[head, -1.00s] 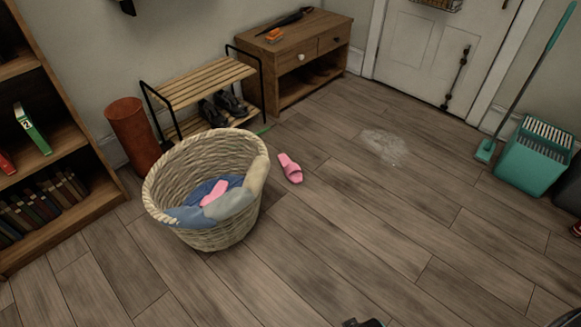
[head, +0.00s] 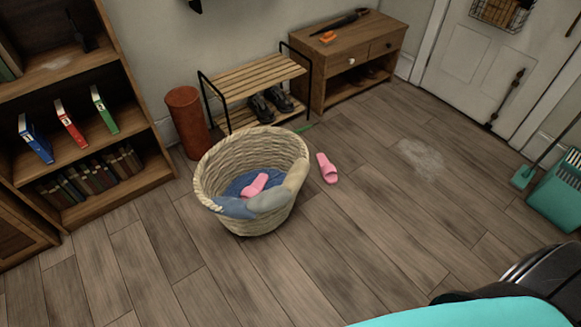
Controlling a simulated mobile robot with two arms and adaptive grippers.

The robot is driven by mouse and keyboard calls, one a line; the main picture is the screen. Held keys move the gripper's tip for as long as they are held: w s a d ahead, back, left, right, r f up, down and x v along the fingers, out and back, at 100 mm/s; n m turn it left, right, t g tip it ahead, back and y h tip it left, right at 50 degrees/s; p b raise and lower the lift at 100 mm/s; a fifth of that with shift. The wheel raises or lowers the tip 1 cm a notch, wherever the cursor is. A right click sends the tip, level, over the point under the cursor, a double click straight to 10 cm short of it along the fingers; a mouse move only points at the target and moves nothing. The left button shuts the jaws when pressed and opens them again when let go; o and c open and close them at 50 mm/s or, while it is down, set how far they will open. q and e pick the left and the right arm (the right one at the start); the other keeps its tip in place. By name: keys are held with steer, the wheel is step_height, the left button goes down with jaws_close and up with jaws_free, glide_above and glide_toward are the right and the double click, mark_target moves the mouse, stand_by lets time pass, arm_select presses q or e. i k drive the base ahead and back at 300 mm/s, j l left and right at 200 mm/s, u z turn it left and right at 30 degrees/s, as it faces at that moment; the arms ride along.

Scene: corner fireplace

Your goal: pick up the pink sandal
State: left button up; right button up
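One pink sandal (head: 327,168) lies on the wooden floor, just right of the wicker basket (head: 231,165) and apart from it. A second pink item that looks like a sandal (head: 255,185) lies inside the basket, on blue cloth. Neither gripper can be made out in the head view. A dark and teal shape fills the lower right corner, and I cannot tell its parts clearly.
A slatted shoe rack (head: 256,84) with dark shoes (head: 271,103) and a wooden cabinet (head: 348,60) stand along the back wall. A bookshelf (head: 95,205) is at left. The floor in front is clear.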

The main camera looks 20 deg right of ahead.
mark_target(329, 172)
steer(key=i+l+u, duration=0.15)
steer(key=l+u, duration=0.2)
steer(key=i+l+u, duration=0.1)
steer(key=l+u, duration=0.6)
steer(key=i, duration=0.05)
